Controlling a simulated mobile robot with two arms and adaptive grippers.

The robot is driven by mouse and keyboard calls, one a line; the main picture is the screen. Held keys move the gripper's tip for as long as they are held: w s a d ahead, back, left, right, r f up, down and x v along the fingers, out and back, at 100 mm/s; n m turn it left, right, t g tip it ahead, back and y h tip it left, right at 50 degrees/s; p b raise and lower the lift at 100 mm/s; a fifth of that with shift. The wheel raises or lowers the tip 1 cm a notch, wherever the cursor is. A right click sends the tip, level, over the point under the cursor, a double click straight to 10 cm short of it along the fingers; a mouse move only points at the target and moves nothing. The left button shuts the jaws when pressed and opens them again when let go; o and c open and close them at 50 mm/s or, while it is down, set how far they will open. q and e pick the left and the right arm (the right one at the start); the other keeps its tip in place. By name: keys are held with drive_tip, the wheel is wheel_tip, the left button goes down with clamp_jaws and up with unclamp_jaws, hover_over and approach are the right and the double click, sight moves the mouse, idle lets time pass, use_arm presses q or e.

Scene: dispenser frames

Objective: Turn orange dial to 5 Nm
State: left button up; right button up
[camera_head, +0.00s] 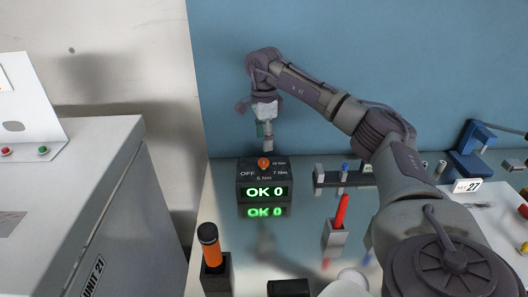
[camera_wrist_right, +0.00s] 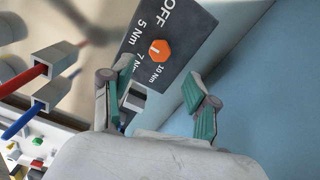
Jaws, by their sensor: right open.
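The orange dial (camera_head: 264,163) sits on top of a dark box (camera_head: 280,179) whose front display reads "OK 0" in green. In the right wrist view the dial (camera_wrist_right: 160,49) is a hexagonal knob with a white mark on its face. The labels OFF, 5 Nm, 7 Nm and 10 Nm stand around it; I cannot tell surely which label the mark points at. My right gripper (camera_head: 268,147) is above the dial, fingers pointing down. In the wrist view its fingers (camera_wrist_right: 160,97) are spread, empty and apart from the dial. My left gripper is not in view.
A holder with an orange-handled tool (camera_head: 209,246) stands at the front left, and a red tool (camera_head: 342,211) stands in a holder right of the box. A rack (camera_head: 330,178) stands behind it. A blue wall (camera_head: 225,80) is close behind; a grey cabinet (camera_head: 75,190) is at the left.

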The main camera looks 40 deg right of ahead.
drive_tip(key=shift+r, duration=2.4)
